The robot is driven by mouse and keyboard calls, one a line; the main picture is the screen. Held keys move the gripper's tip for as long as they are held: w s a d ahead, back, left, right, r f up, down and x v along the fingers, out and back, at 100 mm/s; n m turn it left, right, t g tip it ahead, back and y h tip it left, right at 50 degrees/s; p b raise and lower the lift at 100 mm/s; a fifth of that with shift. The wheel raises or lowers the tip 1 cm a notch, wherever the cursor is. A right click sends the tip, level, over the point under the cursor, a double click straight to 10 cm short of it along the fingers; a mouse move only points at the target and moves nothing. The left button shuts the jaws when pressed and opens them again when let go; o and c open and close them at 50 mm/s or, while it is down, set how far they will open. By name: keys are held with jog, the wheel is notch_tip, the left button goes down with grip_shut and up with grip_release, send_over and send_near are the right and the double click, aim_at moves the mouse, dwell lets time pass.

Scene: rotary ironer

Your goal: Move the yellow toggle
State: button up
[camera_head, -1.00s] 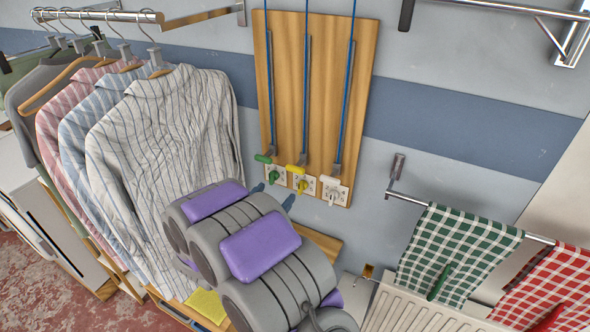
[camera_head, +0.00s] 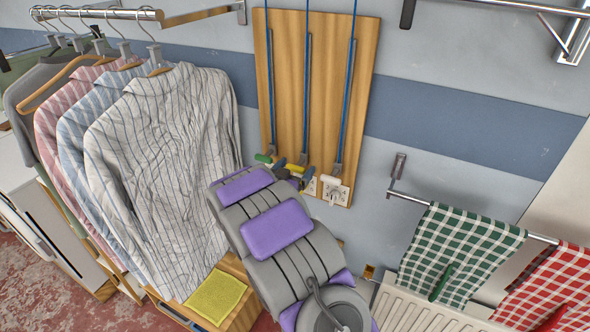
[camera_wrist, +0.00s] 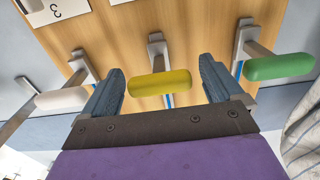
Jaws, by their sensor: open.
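The yellow toggle (camera_wrist: 160,85) shows in the wrist view between the two blue fingers of my gripper (camera_wrist: 160,80). The fingers are open, with a gap on each side of the toggle. In the head view, my gripper (camera_head: 292,173) is at the wooden board, and the yellow toggle (camera_head: 295,168) is mostly hidden by it. The green toggle (camera_wrist: 280,67) is outside the fingers on the right of the wrist view. The white toggle (camera_wrist: 60,98) is outside them on the left.
The wooden board (camera_head: 285,70) on the wall carries blue rods above the toggles. Striped shirts (camera_head: 150,160) hang to the left. A checked green towel (camera_head: 455,250) hangs on a rail to the right, above a white radiator (camera_head: 425,312). A yellow cloth (camera_head: 215,297) lies below the shirts.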

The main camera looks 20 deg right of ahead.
jog(key=c, duration=1.4)
notch_tip(320, 180, up, 35)
jog(key=p, duration=2.2)
jog(key=shift+f+p, duration=0.1)
jog(key=shift+p, duration=0.2)
jog(key=shift+w, duration=0.1)
jog(key=o, duration=1.4)
jog(key=shift+f, duration=0.1)
jog(key=b+v, duration=0.2)
jog(key=v, duration=1.5)
jog(key=shift+a+b, duration=0.25)
jog(key=shift+b, duration=0.05)
jog(key=shift+f, duration=0.15)
